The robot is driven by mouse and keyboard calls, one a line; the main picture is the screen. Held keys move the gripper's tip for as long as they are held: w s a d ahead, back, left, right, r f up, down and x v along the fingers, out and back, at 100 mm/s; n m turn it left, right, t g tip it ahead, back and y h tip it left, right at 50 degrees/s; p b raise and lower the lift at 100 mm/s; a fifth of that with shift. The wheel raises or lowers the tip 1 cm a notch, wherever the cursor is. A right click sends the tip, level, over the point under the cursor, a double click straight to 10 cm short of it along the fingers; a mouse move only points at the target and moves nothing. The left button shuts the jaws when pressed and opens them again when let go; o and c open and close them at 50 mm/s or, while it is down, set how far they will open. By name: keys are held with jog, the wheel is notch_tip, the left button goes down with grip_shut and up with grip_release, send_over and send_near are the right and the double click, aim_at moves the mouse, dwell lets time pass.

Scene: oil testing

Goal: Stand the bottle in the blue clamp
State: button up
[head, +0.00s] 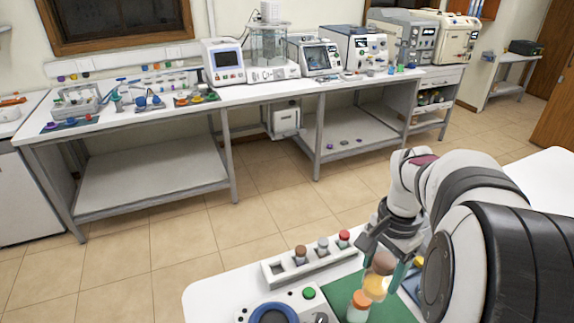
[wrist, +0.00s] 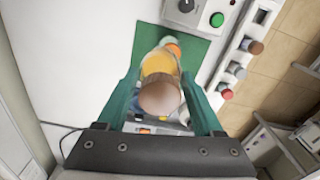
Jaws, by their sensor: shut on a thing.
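My gripper (head: 384,282) is shut on a bottle with a brown cap (head: 382,263) and a yellow-orange body (head: 375,288). In the wrist view the bottle's cap (wrist: 160,96) faces the camera between the two green fingers of my gripper (wrist: 162,85), and its yellow body (wrist: 160,65) extends away. The bottle is over the green mat (head: 340,292); whether it touches the mat cannot be told. A blue ring (head: 273,314) sits on a white device at the bottom edge, partly cut off; I cannot tell if it is the blue clamp.
A second bottle with an orange cap (head: 358,300) stands on the green mat, close to the held bottle. A white rack (head: 272,274) with brown, grey and red caps is behind. A green button (head: 309,293) is on the device.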

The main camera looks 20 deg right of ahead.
jog(key=s+d+f, duration=0.2)
jog(key=s+d, duration=0.4)
jog(key=d, duration=0.4)
jog(key=s+d+f, duration=0.2)
jog(key=s+d, duration=0.4)
jog(key=d, duration=0.5)
jog(key=shift+w+d+f, duration=0.15)
jog(key=shift+w+f, duration=2.55)
jog(key=shift+f, duration=0.2)
jog(key=shift+w+d+f, duration=0.1)
jog(key=shift+w+f, duration=2.6)
jog(key=shift+f, duration=0.15)
jog(key=shift+f, duration=0.1)
jog(key=o, duration=1.5)
